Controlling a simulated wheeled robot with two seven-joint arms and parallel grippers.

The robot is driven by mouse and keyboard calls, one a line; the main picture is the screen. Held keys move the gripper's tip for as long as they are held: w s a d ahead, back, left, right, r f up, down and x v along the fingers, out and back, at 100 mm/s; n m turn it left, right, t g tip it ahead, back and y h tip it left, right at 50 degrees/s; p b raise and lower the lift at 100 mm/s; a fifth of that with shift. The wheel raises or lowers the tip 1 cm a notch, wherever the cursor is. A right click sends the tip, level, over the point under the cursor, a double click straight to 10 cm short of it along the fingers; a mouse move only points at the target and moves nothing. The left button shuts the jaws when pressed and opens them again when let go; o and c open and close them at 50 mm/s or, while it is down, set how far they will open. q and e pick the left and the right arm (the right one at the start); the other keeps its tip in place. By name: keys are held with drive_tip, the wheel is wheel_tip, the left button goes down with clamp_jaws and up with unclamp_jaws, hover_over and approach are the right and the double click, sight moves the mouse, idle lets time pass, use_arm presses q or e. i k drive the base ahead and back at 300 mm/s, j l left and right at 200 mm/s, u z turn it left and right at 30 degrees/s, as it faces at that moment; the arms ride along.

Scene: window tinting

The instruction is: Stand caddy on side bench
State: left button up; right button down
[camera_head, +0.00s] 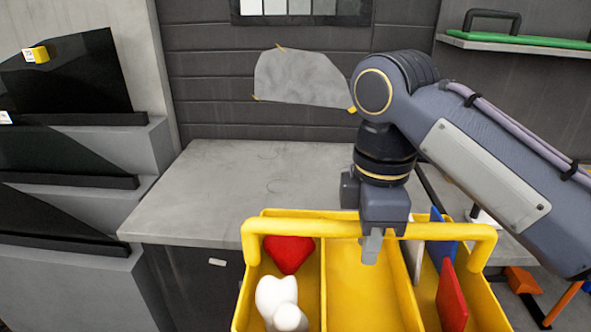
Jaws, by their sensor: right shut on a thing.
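The yellow caddy (365,290) is at the lower middle of the head view, upright, with its handle bar across the top. My right gripper (370,245) points down and is shut on the caddy's handle. The caddy holds a red piece (288,252) and a white rounded object (279,300) in its left compartment, and red, blue and white flat pieces on the right. The grey side bench (230,190) lies behind the caddy, its visible top bare. The caddy's bottom is out of the frame, so I cannot tell what is under it. My left gripper is not in view.
Stepped grey racks with dark panels (70,75) stand on the left. A shelf with a green item (520,40) is at upper right. An orange-handled tool (560,303) is at lower right. A grey sheet (298,78) is taped to the wall behind the bench.

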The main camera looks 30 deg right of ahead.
sight(335, 198)
drive_tip(key=i+l, duration=0.25)
drive_tip(key=l, duration=0.15)
drive_tip(key=i+l, duration=0.25)
drive_tip(key=l, duration=0.15)
drive_tip(key=i+l, duration=0.3)
drive_tip(key=l, duration=0.1)
